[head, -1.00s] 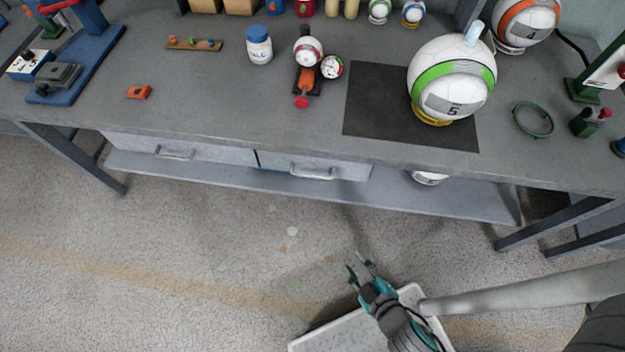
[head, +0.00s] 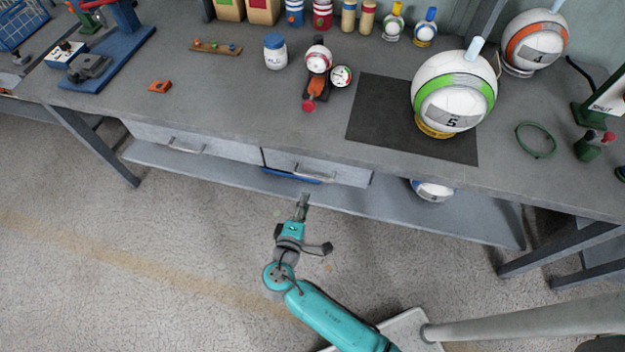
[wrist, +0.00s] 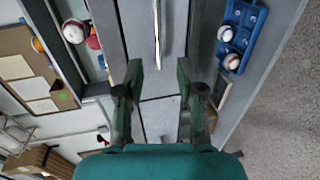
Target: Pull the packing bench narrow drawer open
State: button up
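The packing bench (head: 225,105) has two drawers side by side under its top. The narrow drawer (head: 345,174) is the right one; its front looks closed, roughly level with its neighbour. Its silver bar handle (head: 314,174) runs along the front. My gripper (head: 303,198) is just below and in front of that handle in the head view, pointing at the bench. In the wrist view, my gripper (wrist: 159,72) has its two fingers apart with nothing between them. The handle (wrist: 157,30) shows ahead, lined up with the gap between the fingertips. I see no contact.
The wider left drawer (head: 225,145) has its own handle (head: 186,147). A lower shelf (head: 385,206) runs underneath, holding a blue tray (wrist: 225,60) with balls and another ball (head: 433,190). Bench legs (head: 95,145) stand at the sides. The floor in front is clear.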

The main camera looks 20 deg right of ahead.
aim_at(312, 176)
jog(key=x, duration=1)
jog(key=shift+w+d, duration=0.1)
jog(key=shift+w, duration=0.3)
grip_shut()
